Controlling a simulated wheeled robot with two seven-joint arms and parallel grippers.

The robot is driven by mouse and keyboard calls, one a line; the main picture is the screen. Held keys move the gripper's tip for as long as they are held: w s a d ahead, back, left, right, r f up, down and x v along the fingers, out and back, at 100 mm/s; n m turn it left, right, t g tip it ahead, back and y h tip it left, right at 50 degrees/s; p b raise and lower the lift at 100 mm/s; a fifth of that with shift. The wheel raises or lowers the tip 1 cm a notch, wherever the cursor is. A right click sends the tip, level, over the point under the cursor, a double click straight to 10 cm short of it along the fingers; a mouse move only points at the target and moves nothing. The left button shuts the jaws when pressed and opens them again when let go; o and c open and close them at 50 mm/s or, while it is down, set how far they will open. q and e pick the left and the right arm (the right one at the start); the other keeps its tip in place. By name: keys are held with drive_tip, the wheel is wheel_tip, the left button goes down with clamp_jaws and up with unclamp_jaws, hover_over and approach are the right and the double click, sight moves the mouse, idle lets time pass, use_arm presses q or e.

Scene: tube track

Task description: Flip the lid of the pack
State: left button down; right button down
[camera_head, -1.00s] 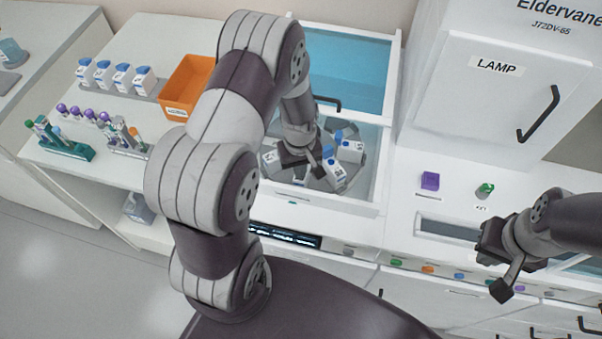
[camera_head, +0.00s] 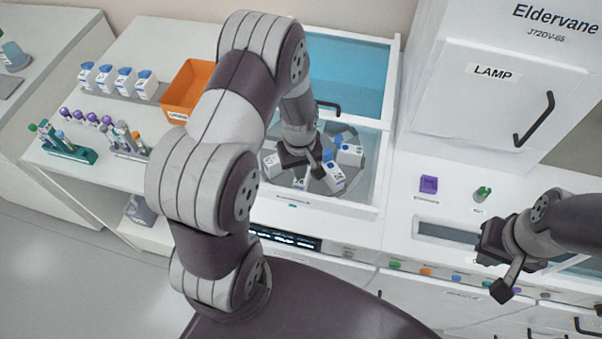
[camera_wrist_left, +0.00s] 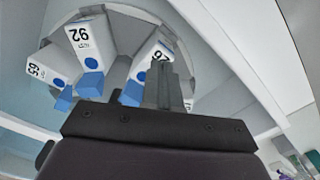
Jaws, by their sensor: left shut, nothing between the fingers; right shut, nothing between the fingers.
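White packs with blue lids stand on a round grey carousel (camera_head: 322,186) inside the open-topped bay. In the head view one pack (camera_head: 333,179) is just right of my left gripper (camera_head: 316,168), another pack (camera_head: 351,154) is further right. The left gripper is shut and empty, pointing down among the packs. In the left wrist view its closed fingers (camera_wrist_left: 165,85) are beside the right-hand pack (camera_wrist_left: 150,50) and its blue lid (camera_wrist_left: 132,93); I cannot tell whether they touch. A middle pack (camera_wrist_left: 85,40) and a left pack (camera_wrist_left: 48,70) also show there. My right gripper (camera_head: 505,275) is shut and empty.
The bay's white front rim (camera_head: 330,204) and a blue clear cover (camera_head: 345,70) with a black handle surround the carousel. An orange bin (camera_head: 187,88), more packs (camera_head: 117,78) and tube racks (camera_head: 68,150) are at left. The LAMP cabinet (camera_head: 490,100) stands at right.

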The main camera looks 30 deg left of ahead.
use_arm(q)
drive_tip(key=shift+r+p, duration=1.25)
drive_tip(key=shift+r, duration=0.4)
drive_tip(key=shift+f, duration=0.1)
drive_tip(key=shift+w, duration=0.2)
drive_tip(key=w+a+b, duration=0.2)
drive_tip(key=w, duration=0.6)
drive_tip(key=shift+w, duration=0.35)
drive_tip(key=shift+a, duration=0.1)
drive_tip(key=shift+f+b, duration=1.3)
drive_tip(key=shift+f, duration=0.6)
